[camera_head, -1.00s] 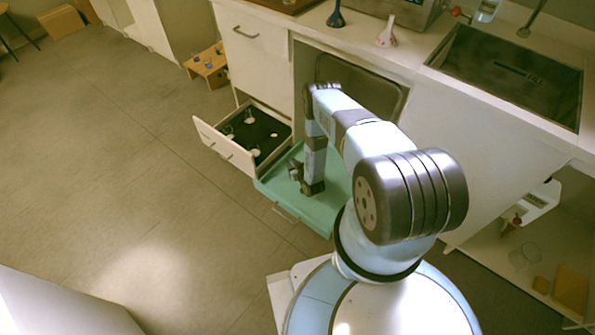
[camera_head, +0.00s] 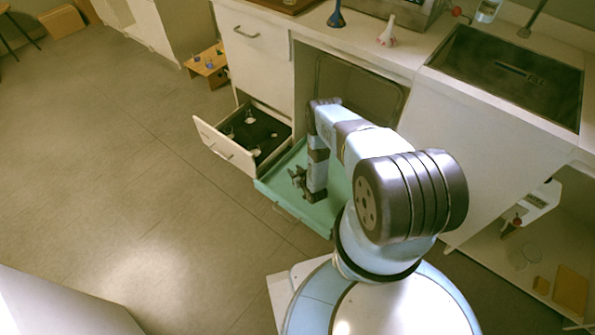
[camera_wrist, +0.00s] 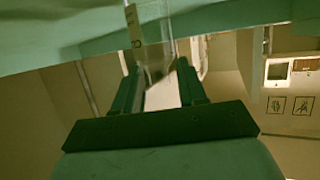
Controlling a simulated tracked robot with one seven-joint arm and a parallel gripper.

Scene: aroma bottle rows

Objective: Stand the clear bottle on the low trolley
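A clear bottle (camera_wrist: 150,45) with a small pale label shows between my gripper's fingers in the wrist view. It looks tilted in the picture, against a teal surface. My gripper (camera_wrist: 160,72) has its two dark fingers apart on either side of the bottle; I cannot tell whether they touch it. In the head view my gripper (camera_head: 297,178) is low over the teal panel (camera_head: 325,213), pointing left, and the bottle cannot be made out there. A low wooden stand (camera_head: 207,64) with small blue items stands on the floor at the back; it may be the low trolley.
An open drawer (camera_head: 222,150) with several small items lies left of the teal panel. A counter with a sink (camera_head: 510,75), a blue flask (camera_head: 336,15) and a white-pink flask (camera_head: 387,33) stands behind. The floor (camera_head: 100,160) on the left is clear.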

